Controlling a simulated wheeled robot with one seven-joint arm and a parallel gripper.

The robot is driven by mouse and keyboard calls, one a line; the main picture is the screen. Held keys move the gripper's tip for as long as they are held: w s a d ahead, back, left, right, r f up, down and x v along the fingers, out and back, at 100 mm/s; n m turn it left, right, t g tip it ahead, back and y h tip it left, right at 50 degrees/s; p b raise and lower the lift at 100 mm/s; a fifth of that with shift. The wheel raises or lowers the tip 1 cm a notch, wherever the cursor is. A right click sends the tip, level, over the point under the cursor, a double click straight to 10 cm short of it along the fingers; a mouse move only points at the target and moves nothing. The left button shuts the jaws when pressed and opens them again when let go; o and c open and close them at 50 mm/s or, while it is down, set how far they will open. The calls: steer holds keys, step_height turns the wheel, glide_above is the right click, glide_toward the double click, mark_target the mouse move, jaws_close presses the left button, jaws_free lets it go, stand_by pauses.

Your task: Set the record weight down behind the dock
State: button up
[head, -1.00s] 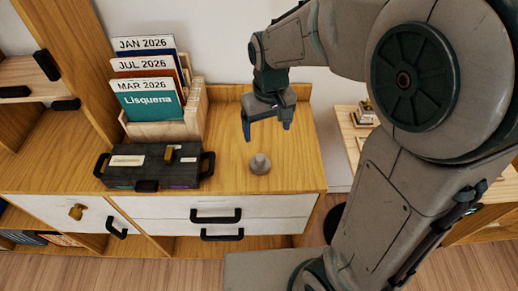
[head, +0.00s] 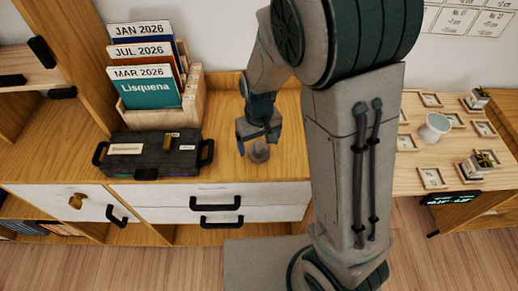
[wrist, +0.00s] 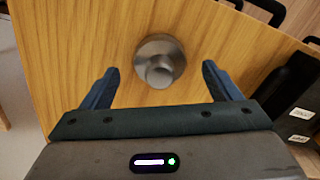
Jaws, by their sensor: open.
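The record weight (head: 259,153) is a small grey metal knob with a wide round base, standing on the bare right part of the wooden cabinet top. In the wrist view the weight (wrist: 160,62) lies ahead of the jaws, roughly centred between the fingertips. My gripper (head: 259,141) points down just above the weight, its fingers apart; in the wrist view the gripper (wrist: 160,75) is open and empty. I cannot tell for sure which thing is the dock.
A black case (head: 153,155) with handles lies left of the weight. A wooden file holder (head: 163,122) with dated folders stands behind the case. Drawers with black handles (head: 216,206) are below. A side table (head: 440,174) with a white cup (head: 434,127) and small plants stands right.

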step_height(320, 180, down, 2)
steer(key=shift+f, duration=0.1)
steer(key=c, duration=1.3)
